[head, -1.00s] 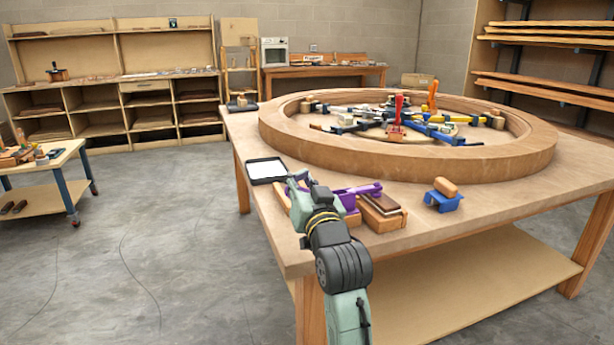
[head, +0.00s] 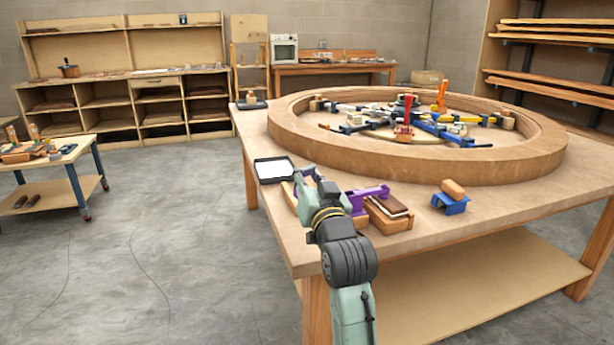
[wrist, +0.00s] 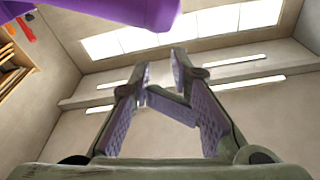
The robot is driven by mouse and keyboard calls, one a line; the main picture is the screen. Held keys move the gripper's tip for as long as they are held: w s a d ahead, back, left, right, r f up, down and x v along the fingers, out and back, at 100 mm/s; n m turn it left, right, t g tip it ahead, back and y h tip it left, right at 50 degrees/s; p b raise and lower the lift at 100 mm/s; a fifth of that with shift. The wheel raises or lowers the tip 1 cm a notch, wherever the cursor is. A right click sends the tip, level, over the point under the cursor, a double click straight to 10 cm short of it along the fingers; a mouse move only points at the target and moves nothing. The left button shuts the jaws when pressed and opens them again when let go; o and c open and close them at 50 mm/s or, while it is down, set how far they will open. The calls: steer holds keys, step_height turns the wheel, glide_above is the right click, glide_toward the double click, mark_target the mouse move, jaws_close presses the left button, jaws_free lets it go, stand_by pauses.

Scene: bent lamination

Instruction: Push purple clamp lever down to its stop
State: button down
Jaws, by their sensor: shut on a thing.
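The purple clamp (head: 368,196) sits at the near edge of the workbench, beside wooden blocks. A smooth purple part (wrist: 125,12) of it fills the upper left of the wrist view. My gripper (head: 306,176) is at the left end of the clamp, partly hidden by my own wrist. In the wrist view my gripper (wrist: 165,75) points up toward the ceiling, its two padded fingers closed on a narrow purplish piece (wrist: 172,106), which looks like the clamp lever. How far the lever is from its stop cannot be told.
The workbench (head: 520,195) carries a large wooden ring (head: 420,164) with several clamps inside. A dark-rimmed tray (head: 273,170) lies left of my gripper. Open floor lies left.

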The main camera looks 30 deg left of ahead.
steer(key=r+b+v, duration=0.1)
steer(key=v, duration=0.8)
steer(key=shift+s+d+r+b, duration=0.15)
steer(key=shift+d+r+b, duration=0.15)
steer(key=shift+d+r, duration=0.1)
